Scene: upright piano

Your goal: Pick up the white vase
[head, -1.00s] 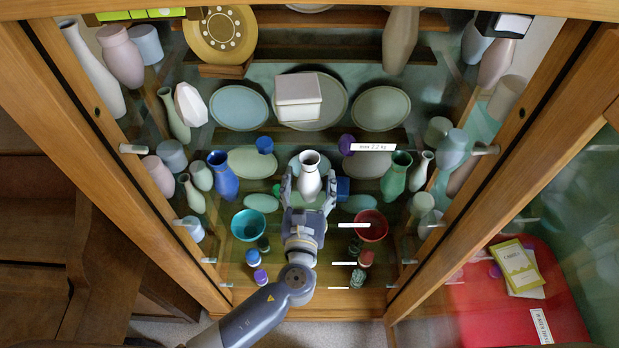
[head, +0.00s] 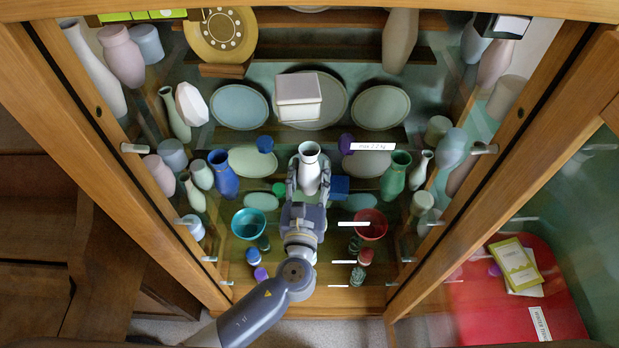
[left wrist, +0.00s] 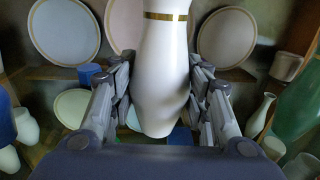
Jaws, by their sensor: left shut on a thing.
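The white vase (head: 309,172) is upright in the middle of the cabinet. It has a narrow neck, a dark mouth and a gold band, which shows in the left wrist view (left wrist: 163,60). My left gripper (head: 309,184) reaches in from the front and is shut on the vase's body, one finger on each side. In the left wrist view the rounded lower end of the vase shows between the fingers, and it seems clear of the shelf. My right gripper is in neither view.
A blue vase (head: 222,174) stands to the left and a green vase (head: 397,174) to the right. A teal bowl (head: 249,223) and a red bowl (head: 371,224) flank my wrist. A white box (head: 298,96) and plates are behind. Wooden door posts border the opening.

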